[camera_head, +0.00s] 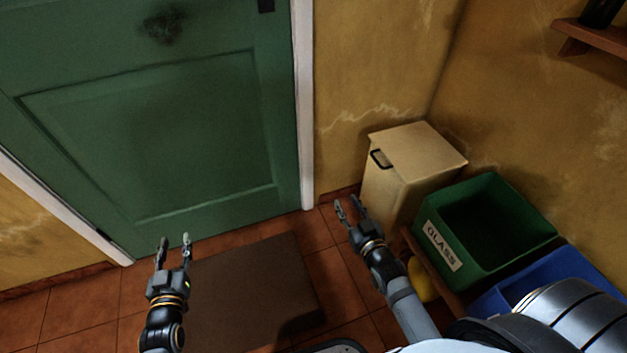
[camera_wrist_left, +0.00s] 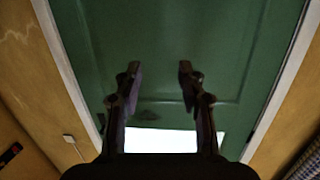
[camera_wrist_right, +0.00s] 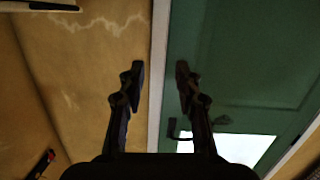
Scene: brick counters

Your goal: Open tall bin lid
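The tall cream bin (camera_head: 400,185) stands in the corner against the yellow wall in the head view. Its flat lid (camera_head: 418,147) lies closed on top. A dark handle (camera_head: 380,159) shows on the front near the lid's edge. My right gripper (camera_head: 348,207) is open and empty, in front of the bin and lower left of the handle in the picture, apart from it. It also shows open in the right wrist view (camera_wrist_right: 158,80). My left gripper (camera_head: 174,243) is open and empty in front of the green door, far left of the bin. It shows open in the left wrist view (camera_wrist_left: 160,75).
A green box labelled GLASS (camera_head: 485,225) and a blue box (camera_head: 560,285) stand right of the bin. A yellow object (camera_head: 422,282) lies below the green box. A brown mat (camera_head: 245,290) lies before the green door (camera_head: 150,130). A wall shelf (camera_head: 592,36) is at upper right.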

